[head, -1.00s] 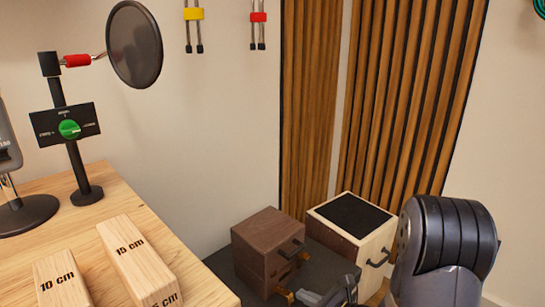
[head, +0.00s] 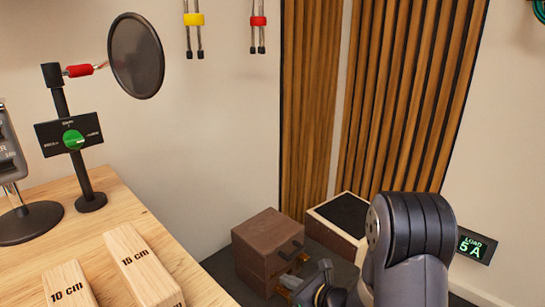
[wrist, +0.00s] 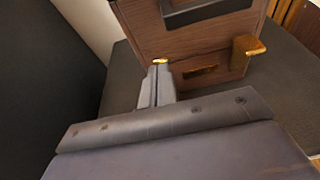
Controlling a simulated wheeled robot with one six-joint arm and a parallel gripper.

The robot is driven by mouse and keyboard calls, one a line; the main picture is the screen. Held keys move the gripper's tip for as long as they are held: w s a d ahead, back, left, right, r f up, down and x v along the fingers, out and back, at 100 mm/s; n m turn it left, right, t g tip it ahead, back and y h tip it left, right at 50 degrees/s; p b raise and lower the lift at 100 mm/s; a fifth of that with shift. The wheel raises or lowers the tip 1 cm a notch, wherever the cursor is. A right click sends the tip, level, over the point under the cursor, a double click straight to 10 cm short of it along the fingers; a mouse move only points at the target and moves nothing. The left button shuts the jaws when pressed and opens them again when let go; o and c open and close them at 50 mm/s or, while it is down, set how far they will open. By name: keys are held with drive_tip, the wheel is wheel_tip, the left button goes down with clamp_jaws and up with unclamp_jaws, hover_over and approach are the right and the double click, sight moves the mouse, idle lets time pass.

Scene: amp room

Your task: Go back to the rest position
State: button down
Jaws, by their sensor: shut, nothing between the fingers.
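My gripper (wrist: 158,78) shows in the wrist view with its fingers together and nothing between them. Its tips are near the front of a dark brown wooden box (wrist: 200,50); I cannot tell whether they touch it. In the head view the same box (head: 265,240), with a dark handle, stands on a dark surface at the lower middle. My arm (head: 410,240) fills the lower right of the head view, and the fingertips are hidden there.
A light wooden box (head: 322,222) with a black top stands beside the brown box, partly behind my arm. A wooden table (head: 115,205) at left carries length blocks (head: 145,265), a stand with a green knob (head: 73,138) and a meter. A "LOAD 5 A" display (head: 475,246) is at right.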

drive_tip(key=shift+a+r+p, duration=0.1)
drive_tip(key=shift+r+p, duration=0.3)
drive_tip(key=shift+r, duration=0.3)
drive_tip(key=v, duration=0.7)
drive_tip(key=shift+f, duration=0.25)
